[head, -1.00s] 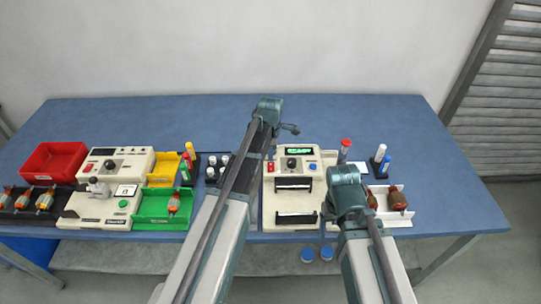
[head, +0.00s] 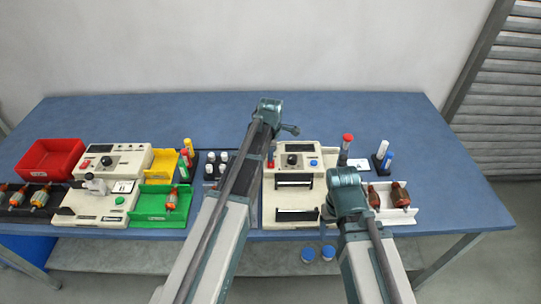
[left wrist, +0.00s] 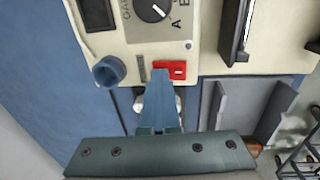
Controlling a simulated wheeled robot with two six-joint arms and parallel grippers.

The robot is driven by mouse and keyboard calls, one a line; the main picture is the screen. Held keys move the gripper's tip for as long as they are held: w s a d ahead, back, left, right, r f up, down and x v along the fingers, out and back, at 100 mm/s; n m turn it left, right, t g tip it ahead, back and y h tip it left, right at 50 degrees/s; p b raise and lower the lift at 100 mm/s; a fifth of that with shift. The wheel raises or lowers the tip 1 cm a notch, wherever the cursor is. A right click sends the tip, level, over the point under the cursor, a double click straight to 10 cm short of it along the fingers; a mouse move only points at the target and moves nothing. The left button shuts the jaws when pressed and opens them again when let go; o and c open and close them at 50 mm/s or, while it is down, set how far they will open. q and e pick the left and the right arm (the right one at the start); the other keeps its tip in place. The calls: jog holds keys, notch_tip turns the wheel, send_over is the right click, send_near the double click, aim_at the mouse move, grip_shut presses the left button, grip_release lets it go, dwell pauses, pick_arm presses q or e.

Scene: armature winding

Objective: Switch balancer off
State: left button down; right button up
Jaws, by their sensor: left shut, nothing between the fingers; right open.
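The balancer (head: 293,222) is the cream machine right of the table's middle. Its panel has a dark display (head: 292,147), a black knob (head: 292,160) and a blue button (head: 313,162). Its red switch (left wrist: 178,69) shows clearly in the left wrist view, where the display is also dark. My left gripper (left wrist: 160,76) is shut and empty, its tip right beside the red switch; I cannot tell whether it touches. In the head view my left gripper (head: 271,157) partly hides the switch. My right gripper (head: 328,212) is open and hangs over the balancer's right front edge.
Right of the balancer are a red-capped bottle (head: 346,142) and a white tray (head: 412,215) with armatures. A second tester (head: 115,153), a red bin (head: 50,160) and a green bin (head: 155,216) lie left. The table's back is clear.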

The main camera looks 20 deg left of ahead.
pick_arm(q)
jog(key=shift+s, duration=0.15)
jog(key=shift+s+d+r, duration=0.1)
jog(key=shift+s+d, duration=0.1)
jog(key=shift+s, duration=0.45)
pick_arm(e)
jog(key=shift+r, duration=0.1)
pick_arm(q)
jog(key=shift+r, duration=0.1)
pick_arm(e)
jog(key=shift+r, duration=0.1)
